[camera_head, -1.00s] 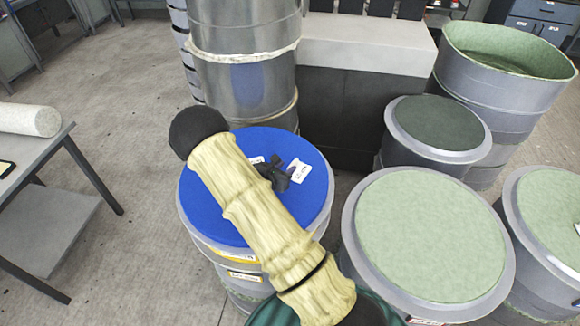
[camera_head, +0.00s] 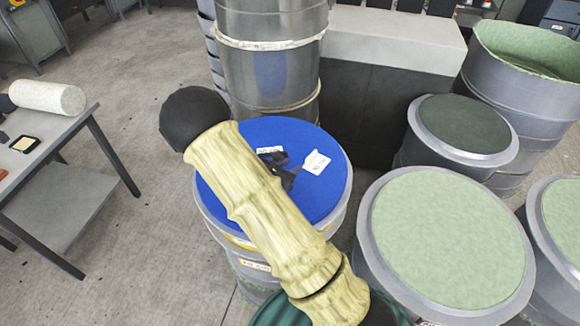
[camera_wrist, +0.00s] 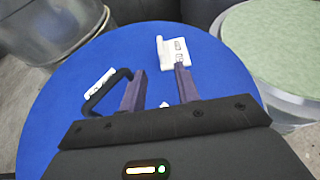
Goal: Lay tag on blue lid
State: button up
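The blue lid (camera_head: 325,196) is a round disc on top of a grey drum. A white tag with dark print (camera_head: 316,162) lies on the lid, right of my gripper (camera_head: 280,174); it also shows in the wrist view (camera_wrist: 178,52), just beyond the right fingertip. My gripper (camera_wrist: 160,72) is low over the lid, its two dark fingers apart and nothing clearly held between them. A white piece with a black loop handle (camera_wrist: 98,92) is left of the fingers. A small white patch (camera_wrist: 165,104) shows between the fingers. My arm hides the lid's lower left.
A tall metal drum (camera_head: 268,70) stands behind the lid. A green-topped drum (camera_head: 440,240) is close on the right, with a dark-topped drum (camera_head: 465,125) behind it. A grey table (camera_head: 75,115) with a white roll (camera_head: 47,97) is at left, with open floor between.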

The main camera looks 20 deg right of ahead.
jog(key=s+d+r+m+g+y, duration=0.2)
jog(key=s+r+m+g+y, duration=0.15)
jog(key=s+m+g, duration=0.7)
jog(key=s+a+r+m+t+y, duration=0.5)
jog(key=s+a+r+m+y, duration=0.2)
jog(key=m, duration=0.7)
jog(key=shift+s+a+r+y, duration=0.35)
jog(key=shift+s+r, duration=0.25)
jog(key=shift+s, duration=0.25)
jog(key=shift+m, duration=0.25)
